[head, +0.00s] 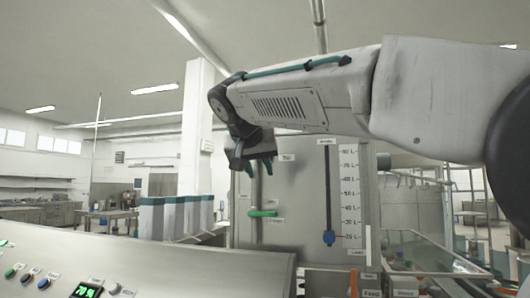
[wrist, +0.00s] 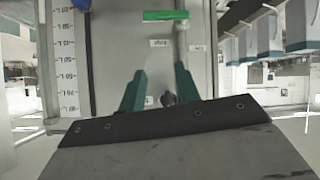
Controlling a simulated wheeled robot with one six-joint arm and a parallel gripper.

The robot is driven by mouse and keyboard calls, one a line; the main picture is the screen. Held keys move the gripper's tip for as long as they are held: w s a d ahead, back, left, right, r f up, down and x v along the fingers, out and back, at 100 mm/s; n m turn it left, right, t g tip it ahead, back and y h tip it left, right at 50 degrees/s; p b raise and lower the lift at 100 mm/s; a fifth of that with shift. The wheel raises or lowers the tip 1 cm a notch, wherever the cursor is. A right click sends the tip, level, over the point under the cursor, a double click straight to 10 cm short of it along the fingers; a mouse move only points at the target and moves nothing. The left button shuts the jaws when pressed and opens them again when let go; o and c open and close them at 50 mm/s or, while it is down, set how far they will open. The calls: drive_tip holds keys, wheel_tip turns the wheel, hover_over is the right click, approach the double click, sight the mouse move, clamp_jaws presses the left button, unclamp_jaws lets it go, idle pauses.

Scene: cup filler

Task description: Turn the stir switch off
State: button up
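My gripper (head: 259,168) hangs in front of the grey metal panel (head: 305,195), with its teal fingers pointing down. In the wrist view my gripper (wrist: 160,70) is open, with a clear gap between the fingers. A small dark knob (wrist: 168,98) shows between the fingers beside a small label; it may be the stir switch, but the label is too small to read. I cannot tell whether the fingers touch it. In the head view the arm's end hides that spot, and only a label (head: 287,157) shows to its right.
A green handle (head: 262,213) is on the panel below my gripper. A level scale (head: 348,195) with a blue slider (head: 329,238) is to the right.

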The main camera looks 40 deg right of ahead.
drive_tip(key=w+d+r+m+h, duration=0.2)
drive_tip(key=w+r, duration=0.2)
drive_tip(key=r, duration=0.4)
drive_tip(key=w+d+f+t, duration=0.1)
drive_tip(key=w+d+f, duration=0.1)
drive_tip(key=w+d, duration=0.2)
drive_tip(key=shift+d+m, duration=0.3)
drive_tip(key=shift+d, duration=0.45)
drive_tip(key=shift+f, duration=0.1)
clamp_jaws()
